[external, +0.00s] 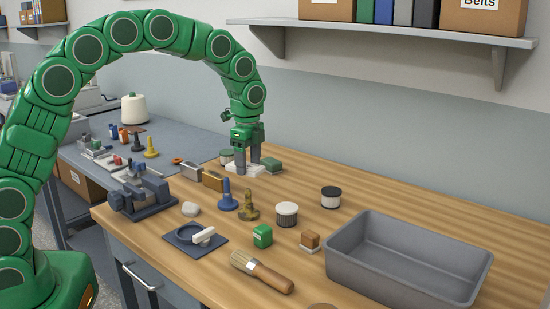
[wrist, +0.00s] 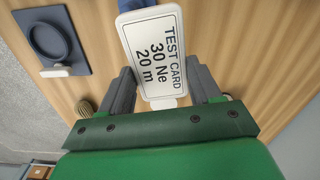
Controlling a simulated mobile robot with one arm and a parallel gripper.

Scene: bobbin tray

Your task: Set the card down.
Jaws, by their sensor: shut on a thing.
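The white test card (wrist: 153,48), printed "TEST CARD 30 Ne 20 m", lies between the two dark fingers of my gripper (wrist: 163,85) in the wrist view. My gripper is shut on it near its narrower lower end. In the external view my gripper (external: 247,160) points down over the far left part of the wooden bench. The card (external: 243,169) shows there as a small white shape at the fingertips, low over the bench. I cannot tell whether it touches the wood.
A green-topped block (external: 271,166) and a green-topped round tin (external: 226,156) stand close beside the gripper. Brown and grey boxes (external: 213,180) stand in front. A blue cone (external: 227,194), a brush (external: 262,273) and a grey bin (external: 405,260) are farther off. Bare wood lies to the right.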

